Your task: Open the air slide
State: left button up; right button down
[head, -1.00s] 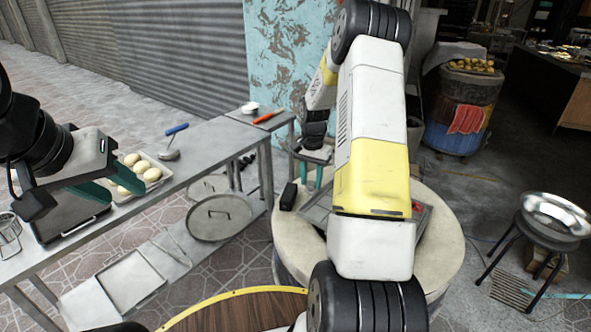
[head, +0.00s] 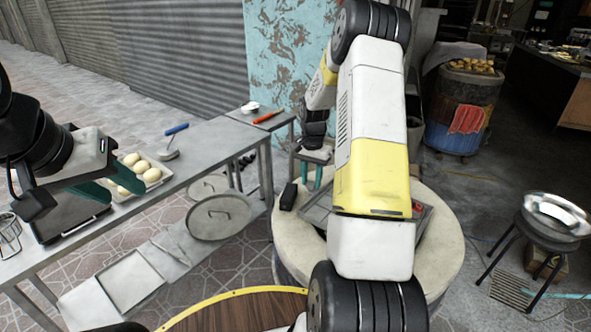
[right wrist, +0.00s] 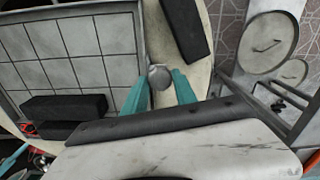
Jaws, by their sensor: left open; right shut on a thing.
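The barrel oven (head: 448,262) stands right of the table, with a pale round top partly hidden behind my right arm. My right gripper (head: 312,176) is at its far left edge, teal fingers pointing down. In the right wrist view, the teal fingers of this gripper (right wrist: 158,92) are shut on a small round grey knob (right wrist: 160,77) beside the oven's framed, tiled opening (right wrist: 70,60). Whether this knob belongs to the air slide cannot be told. My left gripper (head: 88,190) is open over the table at the left, apart from the oven.
A black block (head: 288,196) lies on the oven top. A steel bowl on a stand (head: 555,215) is at the right.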

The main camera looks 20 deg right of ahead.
dwell(0.6)
jog(key=shift+w+d+r, duration=0.1)
jog(key=shift+w+d, duration=0.45)
jog(key=shift+d, duration=0.2)
jog(key=shift+w+d+f, duration=0.1)
jog(key=shift+w+d, duration=0.4)
jog(key=shift+d, duration=0.3)
jog(key=shift+w+d+r, duration=0.1)
jog(key=shift+w+d, duration=0.45)
jog(key=shift+d, duration=0.2)
jog(key=c, duration=1.3)
grip_release()
jog(key=shift+o, duration=0.2)
notch_tip(320, 180, up, 8)
